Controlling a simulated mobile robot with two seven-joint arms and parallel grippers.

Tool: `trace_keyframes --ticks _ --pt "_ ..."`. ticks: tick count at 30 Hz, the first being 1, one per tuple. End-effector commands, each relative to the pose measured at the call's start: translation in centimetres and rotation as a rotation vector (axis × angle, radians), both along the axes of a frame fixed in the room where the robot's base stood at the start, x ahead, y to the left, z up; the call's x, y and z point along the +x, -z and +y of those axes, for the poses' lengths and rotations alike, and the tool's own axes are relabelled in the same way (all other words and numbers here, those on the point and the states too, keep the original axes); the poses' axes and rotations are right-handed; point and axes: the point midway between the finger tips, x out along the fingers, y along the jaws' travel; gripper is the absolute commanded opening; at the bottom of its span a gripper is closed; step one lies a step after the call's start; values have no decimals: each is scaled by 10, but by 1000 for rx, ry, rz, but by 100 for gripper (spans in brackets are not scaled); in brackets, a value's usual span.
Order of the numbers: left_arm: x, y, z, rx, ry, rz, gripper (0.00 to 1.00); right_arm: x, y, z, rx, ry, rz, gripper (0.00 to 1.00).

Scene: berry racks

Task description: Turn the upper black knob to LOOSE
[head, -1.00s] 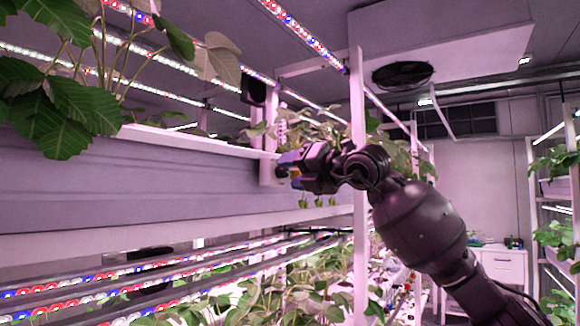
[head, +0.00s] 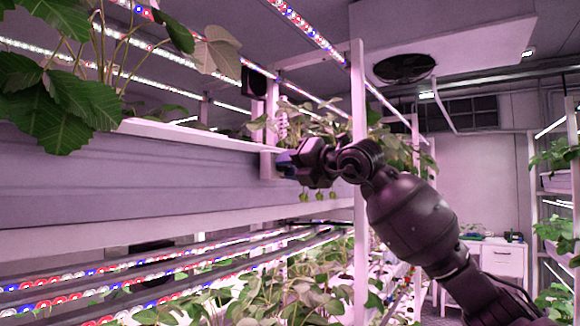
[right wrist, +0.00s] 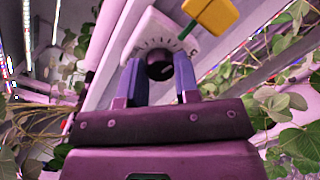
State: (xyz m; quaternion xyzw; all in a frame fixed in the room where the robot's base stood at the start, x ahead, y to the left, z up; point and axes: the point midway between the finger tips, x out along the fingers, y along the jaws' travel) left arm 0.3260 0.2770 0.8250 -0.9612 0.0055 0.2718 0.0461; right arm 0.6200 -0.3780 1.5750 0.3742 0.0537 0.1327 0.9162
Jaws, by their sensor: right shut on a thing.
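The black knob (right wrist: 159,68) shows in the right wrist view, in front of a pale dial plate (right wrist: 152,36) with dark tick marks. My right gripper (right wrist: 157,63) has its two blue fingers on either side of the knob and is shut on it. In the head view, my right gripper (head: 286,160) is at the end of the grey planter, by a pale upright plate; the knob is hidden there. I cannot read the dial lettering or the knob's setting. My left gripper is not in view.
A white rack post (head: 359,190) stands close by my right arm. Lit LED bars and plants lie below.

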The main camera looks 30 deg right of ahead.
Motion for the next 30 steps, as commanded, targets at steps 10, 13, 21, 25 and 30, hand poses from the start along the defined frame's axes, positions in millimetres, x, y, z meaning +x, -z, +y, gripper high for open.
trace_keyframes --ticks 10,13,21,25,30 --pt "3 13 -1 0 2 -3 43 1 3 0 -142 1 -58 6" --pt "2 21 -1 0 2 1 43 1 4 0 -218 1 -89 6" --pt "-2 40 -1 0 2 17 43 1 5 -1 -454 1 -186 6" --pt "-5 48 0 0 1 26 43 1 4 -1 -568 1 -233 6" --pt "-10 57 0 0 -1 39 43 1 4 -1 -717 1 -294 6"
